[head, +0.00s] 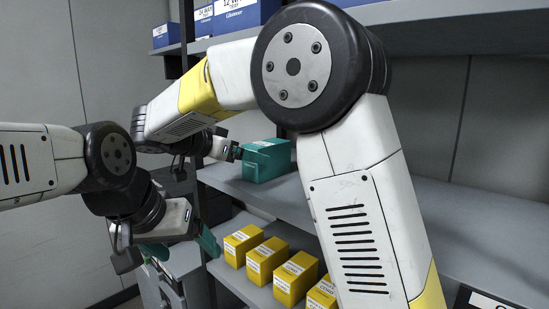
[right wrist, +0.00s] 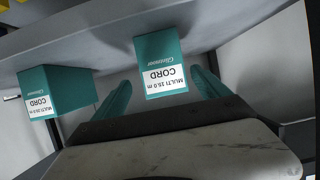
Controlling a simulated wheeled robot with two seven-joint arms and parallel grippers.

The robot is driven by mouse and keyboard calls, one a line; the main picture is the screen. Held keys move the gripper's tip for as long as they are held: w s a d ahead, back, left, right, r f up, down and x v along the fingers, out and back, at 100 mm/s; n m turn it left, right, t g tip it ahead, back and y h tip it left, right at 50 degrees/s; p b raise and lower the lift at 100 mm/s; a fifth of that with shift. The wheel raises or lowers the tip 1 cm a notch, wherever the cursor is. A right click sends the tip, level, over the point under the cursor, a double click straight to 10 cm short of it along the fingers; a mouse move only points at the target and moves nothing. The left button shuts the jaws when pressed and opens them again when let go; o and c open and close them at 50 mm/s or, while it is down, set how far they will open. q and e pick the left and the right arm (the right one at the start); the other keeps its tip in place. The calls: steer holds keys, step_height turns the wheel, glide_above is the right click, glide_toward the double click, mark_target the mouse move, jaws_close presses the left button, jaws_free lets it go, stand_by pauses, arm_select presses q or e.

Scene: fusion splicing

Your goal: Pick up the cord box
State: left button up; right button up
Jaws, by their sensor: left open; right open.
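Two teal cord boxes with white labels reading "MULTI 15.0 m CORD" show upside down in the right wrist view. One cord box (right wrist: 160,55) lies ahead between the fingers of my right gripper (right wrist: 161,80); the other cord box (right wrist: 55,90) is at the left. My right gripper is open with nothing held. In the head view a teal box (head: 266,162) stands on the middle shelf, with my right gripper close at its left; contact cannot be told. My left gripper (head: 180,246) is open and empty, lower left, near the lower shelf's left end.
Several yellow boxes (head: 267,258) stand in a row on the lower shelf. Blue boxes (head: 243,14) sit on the upper shelf. The middle shelf (head: 470,215) is bare at the right. My right arm hides much of the centre. A grey wall (head: 40,75) is at the left.

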mark_target(279, 150)
steer(key=x, duration=0.5)
steer(key=r+x, duration=0.1)
steer(key=x, duration=0.2)
steer(key=shift+w+d, duration=0.1)
steer(key=shift+w, duration=0.4)
steer(key=c, duration=1.6)
